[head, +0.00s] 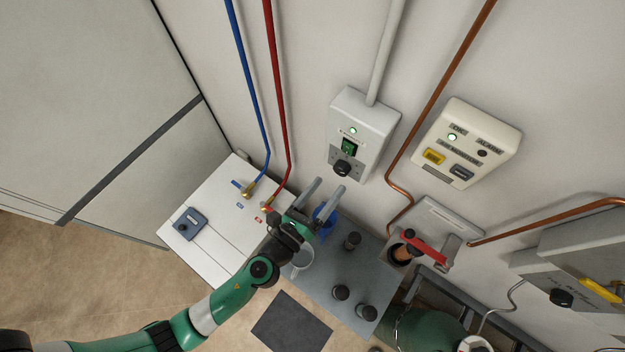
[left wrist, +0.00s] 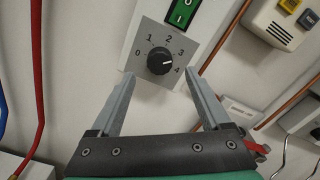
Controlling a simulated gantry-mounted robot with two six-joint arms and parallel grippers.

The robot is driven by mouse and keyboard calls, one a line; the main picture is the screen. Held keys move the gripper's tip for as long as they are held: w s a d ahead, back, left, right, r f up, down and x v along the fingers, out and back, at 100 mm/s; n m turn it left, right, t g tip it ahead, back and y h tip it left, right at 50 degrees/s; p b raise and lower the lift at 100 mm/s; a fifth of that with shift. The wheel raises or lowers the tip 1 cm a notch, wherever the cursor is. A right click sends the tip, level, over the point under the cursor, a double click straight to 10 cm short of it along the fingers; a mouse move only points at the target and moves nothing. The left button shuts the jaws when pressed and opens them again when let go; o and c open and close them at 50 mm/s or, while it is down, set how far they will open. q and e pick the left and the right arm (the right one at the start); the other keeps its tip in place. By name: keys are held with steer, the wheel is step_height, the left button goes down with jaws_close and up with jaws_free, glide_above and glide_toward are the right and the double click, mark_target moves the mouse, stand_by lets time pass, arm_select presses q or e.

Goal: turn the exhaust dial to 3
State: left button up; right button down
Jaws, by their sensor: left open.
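The exhaust dial is a black round knob (left wrist: 160,62) on a grey plate marked 0 to 4. A pale mark on its right side seems to point between 3 and 4. In the head view the dial (head: 342,168) is low on a white wall box (head: 366,118). My left gripper (head: 327,188) is open and empty, just below the dial in the head view. In the left wrist view my left gripper (left wrist: 160,80) has one finger on each side below the knob, with no visible contact. My right gripper is not in view.
A green rocker switch (head: 349,146) is above the dial. A cream alarm box (head: 465,143) and copper pipe (head: 437,95) are to the right. Blue and red pipes (head: 277,90) run down on the left.

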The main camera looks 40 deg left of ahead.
arm_select(q)
steer(key=s, duration=0.6)
steer(key=shift+s+b, duration=0.4)
steer(key=shift+b, duration=0.05)
